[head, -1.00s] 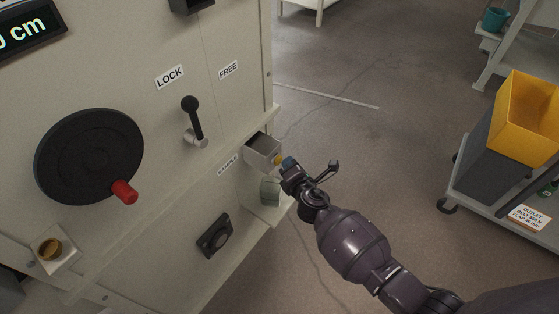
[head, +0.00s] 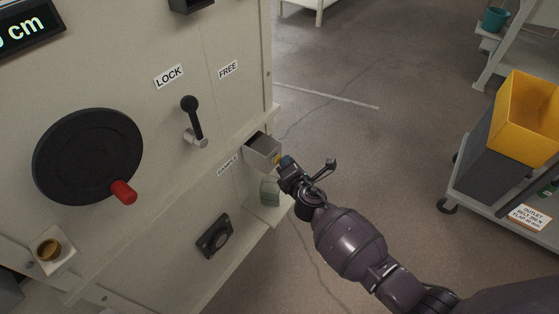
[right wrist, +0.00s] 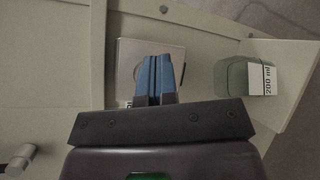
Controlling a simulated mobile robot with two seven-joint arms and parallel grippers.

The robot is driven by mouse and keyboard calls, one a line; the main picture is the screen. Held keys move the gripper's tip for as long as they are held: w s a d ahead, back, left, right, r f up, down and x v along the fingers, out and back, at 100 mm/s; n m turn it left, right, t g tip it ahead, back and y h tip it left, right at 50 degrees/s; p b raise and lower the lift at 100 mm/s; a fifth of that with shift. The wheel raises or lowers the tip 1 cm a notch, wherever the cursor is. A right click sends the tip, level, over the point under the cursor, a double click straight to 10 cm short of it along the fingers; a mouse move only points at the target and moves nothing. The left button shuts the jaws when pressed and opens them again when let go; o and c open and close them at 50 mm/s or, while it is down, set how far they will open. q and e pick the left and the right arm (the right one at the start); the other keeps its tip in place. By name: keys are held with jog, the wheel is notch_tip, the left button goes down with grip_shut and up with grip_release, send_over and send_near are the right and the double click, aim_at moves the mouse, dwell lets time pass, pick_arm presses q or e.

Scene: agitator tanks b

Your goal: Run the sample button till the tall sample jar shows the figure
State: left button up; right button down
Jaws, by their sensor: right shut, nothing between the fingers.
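The grey sample box (head: 262,151) sticks out of the panel beside the SAMPLE label (head: 227,166). A bit of its yellow button (head: 277,160) shows at the fingertips of my right gripper (head: 286,162), which is shut and empty. The fingertips are at the button; contact is hard to tell. In the right wrist view the blue fingers (right wrist: 155,78) are together in front of the box (right wrist: 125,62) and hide the button. The greenish sample jar (head: 269,191) stands upright on a ledge below the box. In the right wrist view the jar (right wrist: 228,78) has a "200 ml" label. My left gripper is out of view.
The panel carries a black lever (head: 192,118) between LOCK and FREE, a black wheel (head: 88,157) with a red knob, and a display (head: 30,28) partly cut off. A cart with a yellow-topped grey bin (head: 498,150) stands at right. Floor between is clear.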

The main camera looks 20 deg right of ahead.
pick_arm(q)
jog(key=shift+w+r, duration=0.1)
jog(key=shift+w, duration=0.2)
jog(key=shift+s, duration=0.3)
pick_arm(e)
jog(key=shift+s+d, duration=0.1)
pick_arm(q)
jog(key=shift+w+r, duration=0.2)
pick_arm(e)
jog(key=shift+s+d, duration=0.4)
jog(key=shift+s, duration=0.15)
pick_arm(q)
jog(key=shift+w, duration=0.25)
